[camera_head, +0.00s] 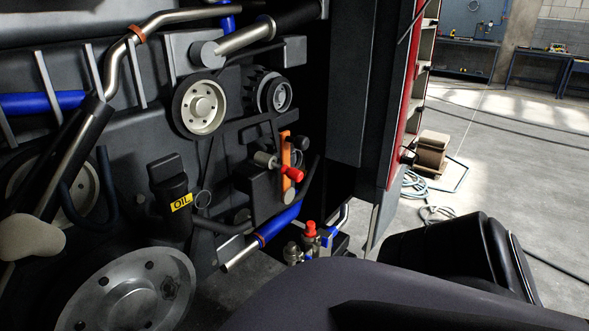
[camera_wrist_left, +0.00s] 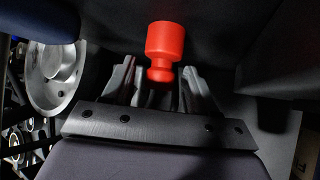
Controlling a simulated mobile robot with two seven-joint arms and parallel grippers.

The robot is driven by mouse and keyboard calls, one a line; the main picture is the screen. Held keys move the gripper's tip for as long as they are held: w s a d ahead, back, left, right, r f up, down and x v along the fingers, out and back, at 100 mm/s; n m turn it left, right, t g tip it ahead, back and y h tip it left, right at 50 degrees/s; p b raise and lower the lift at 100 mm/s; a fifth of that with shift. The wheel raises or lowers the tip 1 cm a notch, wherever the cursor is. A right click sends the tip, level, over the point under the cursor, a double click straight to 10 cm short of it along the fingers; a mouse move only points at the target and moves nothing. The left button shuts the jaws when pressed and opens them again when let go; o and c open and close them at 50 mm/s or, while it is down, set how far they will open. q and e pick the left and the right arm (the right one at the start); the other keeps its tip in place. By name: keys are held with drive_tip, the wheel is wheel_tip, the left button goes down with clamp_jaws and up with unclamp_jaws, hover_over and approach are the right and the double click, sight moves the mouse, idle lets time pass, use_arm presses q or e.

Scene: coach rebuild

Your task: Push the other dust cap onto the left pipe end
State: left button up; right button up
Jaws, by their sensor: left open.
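In the left wrist view, my left gripper (camera_wrist_left: 160,92) has its two dark fingers apart. A red dust cap (camera_wrist_left: 166,50) shows between and beyond the fingertips, its wide end away from the palm; contact cannot be told. In the head view, one red cap (camera_head: 293,174) sits on a sideways fitting by the orange bracket. Another red cap (camera_head: 310,229) stands upright lower down, among metal fittings. A bare metal pipe end (camera_head: 238,260) on a blue hose points down and left. I cannot tell which red cap the wrist view shows. My left gripper is not visible in the head view.
A silver wheel (camera_head: 130,292) fills the lower left of the head view. Pulleys (camera_head: 200,107), rods and a black oil filler (camera_head: 172,195) crowd the bay. A dark panel (camera_head: 351,80) bounds it on the right. Open floor with cables lies beyond.

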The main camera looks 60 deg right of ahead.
use_arm(q)
clamp_jaws()
drive_tip(key=shift+r+p, duration=2.8)
drive_tip(key=shift+r, duration=0.25)
